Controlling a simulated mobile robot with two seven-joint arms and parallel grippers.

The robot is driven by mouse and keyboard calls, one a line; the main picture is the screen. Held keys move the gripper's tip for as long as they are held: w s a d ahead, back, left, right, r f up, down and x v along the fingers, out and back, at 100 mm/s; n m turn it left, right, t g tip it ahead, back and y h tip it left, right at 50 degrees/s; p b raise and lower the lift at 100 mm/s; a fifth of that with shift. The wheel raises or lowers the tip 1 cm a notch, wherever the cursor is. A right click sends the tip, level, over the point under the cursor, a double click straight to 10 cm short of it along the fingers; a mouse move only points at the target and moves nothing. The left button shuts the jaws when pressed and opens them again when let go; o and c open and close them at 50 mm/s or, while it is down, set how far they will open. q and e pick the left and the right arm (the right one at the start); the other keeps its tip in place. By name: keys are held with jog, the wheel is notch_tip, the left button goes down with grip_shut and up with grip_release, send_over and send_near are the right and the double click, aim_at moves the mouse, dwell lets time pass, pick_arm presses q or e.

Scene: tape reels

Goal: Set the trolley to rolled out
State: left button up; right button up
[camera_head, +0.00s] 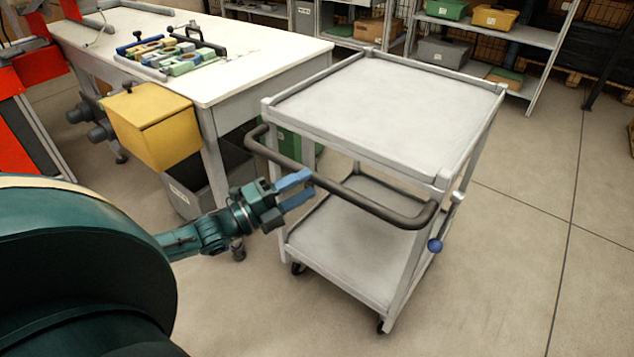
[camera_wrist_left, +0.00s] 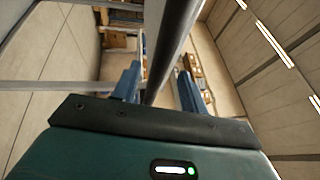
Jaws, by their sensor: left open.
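The trolley (camera_head: 385,95) is light grey with two shelves, a flat empty top and small casters. It stands just right of the white workbench. Its dark push handle (camera_head: 375,204) curves out from the near side. My left gripper (camera_head: 298,190) is at the left part of this handle, its blue fingers open. In the left wrist view, the handle bar (camera_wrist_left: 170,50) runs between the two open fingers (camera_wrist_left: 158,90); I cannot tell whether either finger touches it. A blue knob (camera_head: 434,245) is at the trolley's near right corner. My right gripper is not in view.
The white workbench (camera_head: 265,50) carries several coloured tools. A yellow box (camera_head: 152,125) hangs at its near side, with a grey bin (camera_head: 190,190) below. Shelves (camera_head: 490,32) with bins stand behind the trolley. The floor (camera_head: 530,240) on the right is clear.

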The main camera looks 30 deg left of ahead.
aim_at(312, 181)
pick_arm(q)
jog(key=shift+b+x, duration=0.3)
jog(key=shift+x, duration=1.65)
grip_shut()
